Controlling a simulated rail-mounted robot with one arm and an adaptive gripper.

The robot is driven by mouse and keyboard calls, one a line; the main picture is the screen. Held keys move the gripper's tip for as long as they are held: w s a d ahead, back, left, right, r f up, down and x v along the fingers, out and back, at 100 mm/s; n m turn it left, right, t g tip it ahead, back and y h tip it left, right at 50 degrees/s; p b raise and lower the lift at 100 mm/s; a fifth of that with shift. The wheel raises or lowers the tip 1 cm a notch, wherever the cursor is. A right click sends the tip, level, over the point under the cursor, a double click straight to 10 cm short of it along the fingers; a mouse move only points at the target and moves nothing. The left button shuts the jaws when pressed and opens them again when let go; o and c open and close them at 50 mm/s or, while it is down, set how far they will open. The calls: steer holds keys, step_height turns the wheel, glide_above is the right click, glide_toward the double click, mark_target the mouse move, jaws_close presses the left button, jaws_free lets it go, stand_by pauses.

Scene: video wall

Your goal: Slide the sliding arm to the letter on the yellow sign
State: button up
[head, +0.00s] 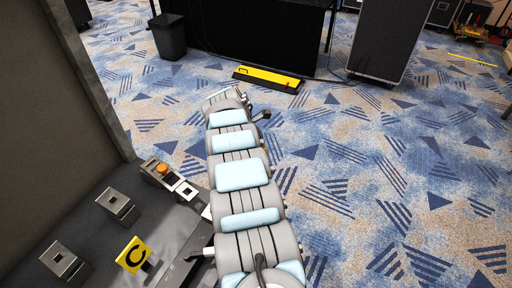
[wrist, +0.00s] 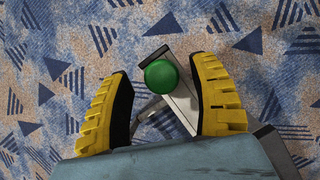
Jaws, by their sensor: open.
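The yellow sign (head: 132,254) stands on a dark panel at the lower left of the head view and bears a black letter that looks like C. In the wrist view a green ball knob (wrist: 161,77) sits on a grey metal bar (wrist: 184,108), which looks like part of the sliding arm. My gripper (wrist: 166,92) is open, with a yellow-and-black finger on either side of the knob. Gaps show between knob and fingers; how deep the knob sits is unclear. In the head view my arm hides the gripper and knob.
The dark panel (head: 35,215) also carries an orange button (head: 162,169) and slotted metal blocks (head: 118,205). A tall dark board (head: 75,85) rises behind it. A yellow cable ramp (head: 268,79), a bin (head: 169,37) and a black case (head: 388,40) stand farther off.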

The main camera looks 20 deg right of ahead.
steer(key=shift+v, duration=1.95)
steer(key=v, duration=0.7)
steer(key=shift+r, duration=0.1)
